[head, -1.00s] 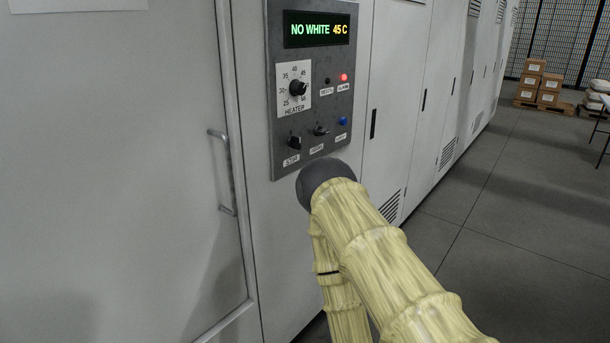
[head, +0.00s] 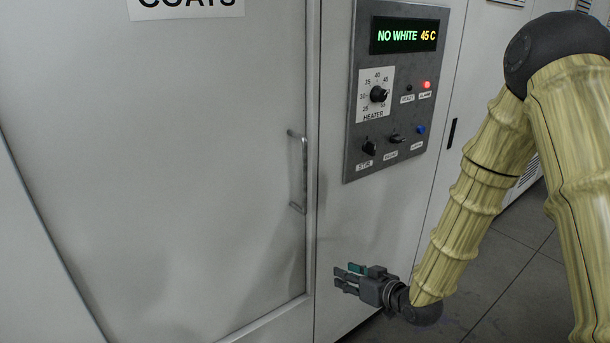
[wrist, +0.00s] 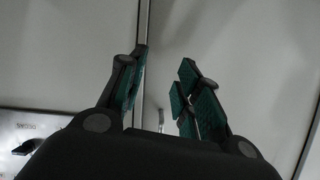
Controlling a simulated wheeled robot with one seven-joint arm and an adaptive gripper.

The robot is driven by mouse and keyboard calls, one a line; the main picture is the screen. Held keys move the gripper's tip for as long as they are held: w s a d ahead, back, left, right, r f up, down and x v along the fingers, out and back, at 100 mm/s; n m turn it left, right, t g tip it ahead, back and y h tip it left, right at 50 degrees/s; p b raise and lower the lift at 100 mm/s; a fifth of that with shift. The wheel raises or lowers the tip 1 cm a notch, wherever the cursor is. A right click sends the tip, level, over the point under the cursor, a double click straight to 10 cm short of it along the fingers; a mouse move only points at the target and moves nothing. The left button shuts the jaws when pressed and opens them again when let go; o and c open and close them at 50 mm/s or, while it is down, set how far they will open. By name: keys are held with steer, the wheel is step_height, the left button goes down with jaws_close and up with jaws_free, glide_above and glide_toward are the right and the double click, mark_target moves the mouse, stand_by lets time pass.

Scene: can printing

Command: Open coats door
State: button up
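The coats door (head: 190,190) is a large white panel in the head view, and it looks shut. A sign reading COATS (head: 187,5) is partly cut off at its top. The door's grey bar handle (head: 304,172) stands upright near its right edge. My gripper (head: 345,278) is below and to the right of the handle, pointing left, apart from it. In the wrist view my gripper (wrist: 160,85) is open with nothing between its teal-padded fingers. A vertical seam and door frame edge (wrist: 140,30) show behind them.
A grey control panel (head: 400,90) right of the door has a display reading NO WHITE 45 C, a heater dial (head: 379,94), switches and a lit red alarm lamp (head: 427,84). Its corner shows in the wrist view (wrist: 45,122). Grey floor (head: 510,270) lies at right.

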steer(key=w+a+r+n+t+y+p, duration=0.1)
steer(key=w+a+r+n+y, duration=0.15)
steer(key=r, duration=0.85)
steer(key=w+a+r+n+t+y, duration=0.1)
steer(key=w+r+n+y, duration=0.15)
steer(key=r, duration=0.85)
steer(key=shift+m, duration=0.3)
steer(key=p+x, duration=0.3)
steer(key=x, duration=0.8)
steer(key=shift+s+a, duration=0.1)
steer(key=shift+a, duration=0.05)
jaws_close()
